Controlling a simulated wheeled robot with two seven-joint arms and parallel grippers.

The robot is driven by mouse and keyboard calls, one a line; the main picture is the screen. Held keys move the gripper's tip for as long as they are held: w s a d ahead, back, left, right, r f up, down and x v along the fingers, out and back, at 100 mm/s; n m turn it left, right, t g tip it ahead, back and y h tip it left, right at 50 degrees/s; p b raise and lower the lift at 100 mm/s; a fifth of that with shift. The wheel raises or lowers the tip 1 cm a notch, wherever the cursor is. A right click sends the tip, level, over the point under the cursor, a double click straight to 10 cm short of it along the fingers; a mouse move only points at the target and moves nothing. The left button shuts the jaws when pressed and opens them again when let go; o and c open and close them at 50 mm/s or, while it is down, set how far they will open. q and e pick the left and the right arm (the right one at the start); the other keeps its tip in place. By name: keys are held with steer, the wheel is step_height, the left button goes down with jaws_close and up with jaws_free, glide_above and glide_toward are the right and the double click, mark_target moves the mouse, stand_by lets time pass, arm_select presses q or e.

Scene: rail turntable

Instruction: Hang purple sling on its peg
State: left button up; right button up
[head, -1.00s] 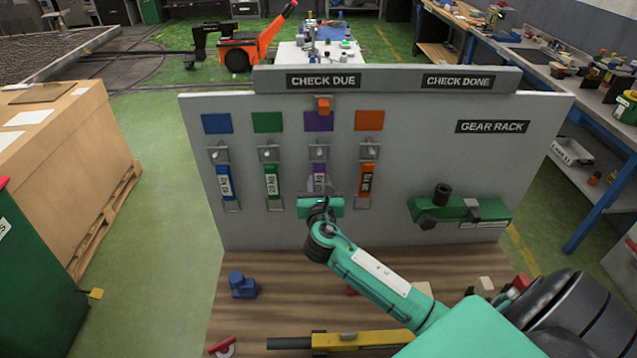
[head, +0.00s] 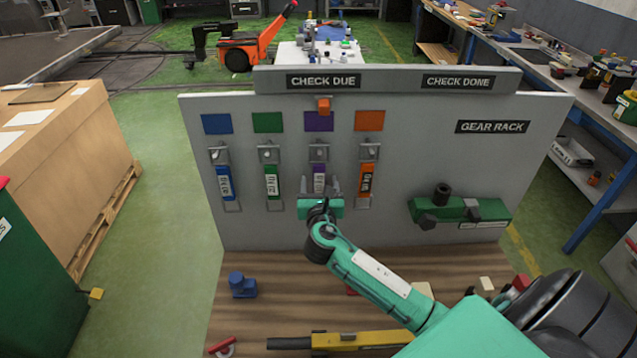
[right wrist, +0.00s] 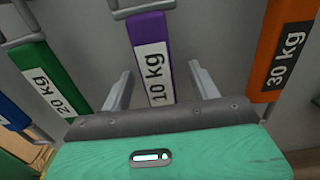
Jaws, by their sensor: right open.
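The purple sling (head: 320,171), labelled 10 kg, hangs upright on the grey board below the purple patch (head: 319,121). Its top is at the grey peg bracket (head: 319,153) under that patch. It also shows in the right wrist view (right wrist: 152,50), with a grey metal link at its top. My right gripper (head: 320,187) is open at the lower part of the sling. In the right wrist view its fingers (right wrist: 158,78) stand apart, one on each side of the sling, with clear gaps. The sling's lower end is hidden behind the gripper. My left gripper is not in view.
A blue sling (head: 224,183), a green sling (head: 272,181) and an orange sling (head: 367,181) hang beside it. A green holder (head: 460,210) is on the board at right. A blue part (head: 242,285) and a yellow tool (head: 360,341) lie on the wooden bench.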

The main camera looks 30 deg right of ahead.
mark_target(320, 187)
steer(key=shift+p+v, duration=0.85)
steer(key=shift+v, duration=1.55)
steer(key=shift+p+v, duration=0.7)
steer(key=shift+v, duration=1.75)
steer(key=shift+s, duration=0.1)
